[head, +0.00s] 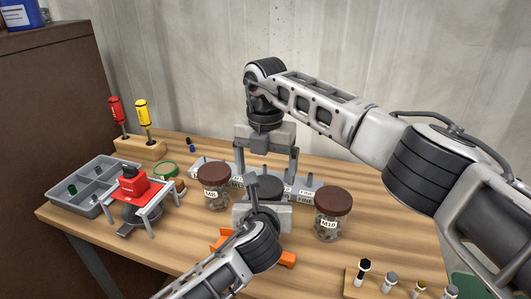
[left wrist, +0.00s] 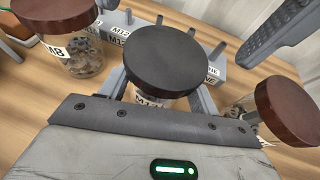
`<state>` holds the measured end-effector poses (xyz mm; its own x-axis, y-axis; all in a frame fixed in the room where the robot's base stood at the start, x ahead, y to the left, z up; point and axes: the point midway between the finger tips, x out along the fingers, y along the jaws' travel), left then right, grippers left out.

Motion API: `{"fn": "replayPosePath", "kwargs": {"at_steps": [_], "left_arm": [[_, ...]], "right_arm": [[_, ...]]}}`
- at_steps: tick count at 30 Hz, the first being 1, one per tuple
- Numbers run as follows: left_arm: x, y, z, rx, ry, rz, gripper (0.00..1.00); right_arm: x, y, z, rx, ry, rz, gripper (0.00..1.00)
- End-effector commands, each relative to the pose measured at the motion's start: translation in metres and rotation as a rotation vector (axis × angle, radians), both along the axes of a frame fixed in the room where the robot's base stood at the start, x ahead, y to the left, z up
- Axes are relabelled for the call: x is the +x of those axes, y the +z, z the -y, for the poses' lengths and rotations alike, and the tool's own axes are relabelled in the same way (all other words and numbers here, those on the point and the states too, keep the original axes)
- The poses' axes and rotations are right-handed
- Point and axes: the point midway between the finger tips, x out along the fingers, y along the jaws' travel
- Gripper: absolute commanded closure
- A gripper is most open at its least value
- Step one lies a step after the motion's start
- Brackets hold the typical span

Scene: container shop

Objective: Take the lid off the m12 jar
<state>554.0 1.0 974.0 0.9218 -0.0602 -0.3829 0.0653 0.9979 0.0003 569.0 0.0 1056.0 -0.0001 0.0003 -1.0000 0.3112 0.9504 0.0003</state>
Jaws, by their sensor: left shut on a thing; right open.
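The m12 jar has a black lid (head: 265,187) and stands in the middle of the bench. In the left wrist view its black lid (left wrist: 165,60) is on the jar (left wrist: 153,100), and the label is partly hidden. My left gripper (head: 263,212) is shut on the jar, with one finger on each side of its body below the lid. My right gripper (head: 266,172) is open, pointing down above the lid, its fingers apart to the left and right. Whether its fingers touch the lid cannot be told.
The M8 jar (head: 213,189) stands close on the left and the M10 jar (head: 333,216) on the right, both brown-lidded. A grey labelled rack (head: 307,185) is behind. A grey tray (head: 92,206), a red device (head: 133,188) and an orange piece (head: 288,259) are on the bench.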

Motion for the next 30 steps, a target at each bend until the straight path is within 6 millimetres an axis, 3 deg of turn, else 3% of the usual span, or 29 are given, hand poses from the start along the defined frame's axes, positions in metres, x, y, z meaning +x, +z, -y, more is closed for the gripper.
{"fn": "replayPosePath", "kwargs": {"at_steps": [6,17,18,23,30], "left_arm": [[0.000,0.000,0.000,0.001,0.001,0.000,1.00],[0.000,0.000,0.000,0.001,0.001,0.000,1.00],[0.000,0.000,0.000,0.001,0.001,0.000,1.00],[0.000,0.000,0.000,0.001,0.001,0.000,1.00],[0.000,0.000,0.000,0.001,0.001,0.000,1.00]], "right_arm": [[0.000,-0.028,0.000,0.000,0.001,-0.002,0.08],[0.000,-0.034,0.000,0.000,0.002,0.000,0.08],[0.000,-0.034,0.000,0.000,0.002,0.000,0.11],[0.000,-0.034,0.000,0.000,0.002,0.000,0.54],[0.000,-0.034,0.000,0.000,0.048,0.001,0.55]]}}
